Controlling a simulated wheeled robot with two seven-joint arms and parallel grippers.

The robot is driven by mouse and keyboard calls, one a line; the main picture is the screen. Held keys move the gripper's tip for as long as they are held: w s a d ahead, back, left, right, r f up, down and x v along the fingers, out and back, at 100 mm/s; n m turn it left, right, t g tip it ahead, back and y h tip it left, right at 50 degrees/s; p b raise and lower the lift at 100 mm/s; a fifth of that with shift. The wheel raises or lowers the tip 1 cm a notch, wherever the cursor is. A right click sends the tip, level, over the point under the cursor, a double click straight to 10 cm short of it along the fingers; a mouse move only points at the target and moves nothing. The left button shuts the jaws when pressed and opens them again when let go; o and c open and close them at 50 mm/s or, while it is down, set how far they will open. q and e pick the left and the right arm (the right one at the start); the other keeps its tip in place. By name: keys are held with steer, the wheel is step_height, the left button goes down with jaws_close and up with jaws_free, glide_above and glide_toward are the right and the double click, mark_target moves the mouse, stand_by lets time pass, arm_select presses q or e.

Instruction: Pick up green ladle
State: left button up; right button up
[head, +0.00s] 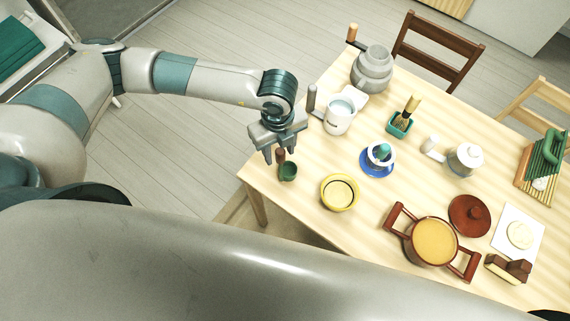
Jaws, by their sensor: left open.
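The green ladle (288,172) lies at the left corner of the wooden table, its small dark green bowl toward the front and its brown handle (281,155) pointing up toward my gripper. My left gripper (282,156) is open and points down, its fingers at the handle's end of the ladle. The handle appears between or just behind the fingers; I cannot tell whether they touch it. My right gripper does not show.
On the table (310,208), a yellow bowl (340,193) is right of the ladle. A brown pot (433,243) is at the front right. Chairs (438,50) stand beyond.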

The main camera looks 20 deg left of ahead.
arm_select(q)
steer(key=shift+f, duration=0.2)
stand_by(0.3)
jaws_close()
steer(key=shift+r, duration=0.1)
